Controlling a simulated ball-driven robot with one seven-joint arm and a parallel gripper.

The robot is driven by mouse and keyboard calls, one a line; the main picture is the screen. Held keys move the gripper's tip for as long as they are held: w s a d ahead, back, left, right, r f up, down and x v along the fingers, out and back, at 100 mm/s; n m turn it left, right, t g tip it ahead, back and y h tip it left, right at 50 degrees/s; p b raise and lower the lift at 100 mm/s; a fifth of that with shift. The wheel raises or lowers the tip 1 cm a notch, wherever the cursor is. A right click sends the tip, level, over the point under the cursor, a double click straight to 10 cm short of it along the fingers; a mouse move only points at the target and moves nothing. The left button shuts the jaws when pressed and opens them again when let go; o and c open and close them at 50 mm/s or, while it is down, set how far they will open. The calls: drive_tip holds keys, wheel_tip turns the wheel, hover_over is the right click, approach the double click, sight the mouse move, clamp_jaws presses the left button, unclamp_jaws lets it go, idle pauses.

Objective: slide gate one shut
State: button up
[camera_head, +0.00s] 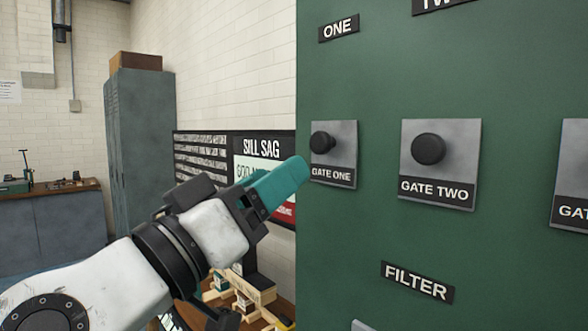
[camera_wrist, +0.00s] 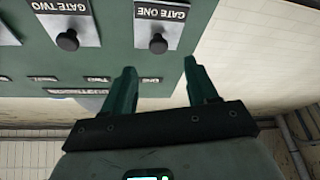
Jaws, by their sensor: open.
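Gate one is a grey plate (camera_head: 344,138) with a round black knob (camera_head: 322,143) and a "GATE ONE" label, on the left part of a green panel. In the wrist view, which is upside down, the gate one knob (camera_wrist: 158,44) shows between and beyond the fingertips. My gripper (camera_head: 292,172) has teal fingers and is just left of and slightly below the gate one plate in the head view. In the wrist view my gripper (camera_wrist: 160,64) is open with nothing between its fingers. It appears apart from the knob; the exact gap cannot be told.
The gate two plate (camera_head: 440,136) with its own black knob (camera_head: 428,149) is to the right. A third plate (camera_head: 573,165) is cut off at the right edge. A "FILTER" label (camera_head: 417,282) sits below. A bench with wooden pieces (camera_head: 252,286) stands behind my arm.

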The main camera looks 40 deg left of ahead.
drive_tip(key=shift+v, duration=1.1)
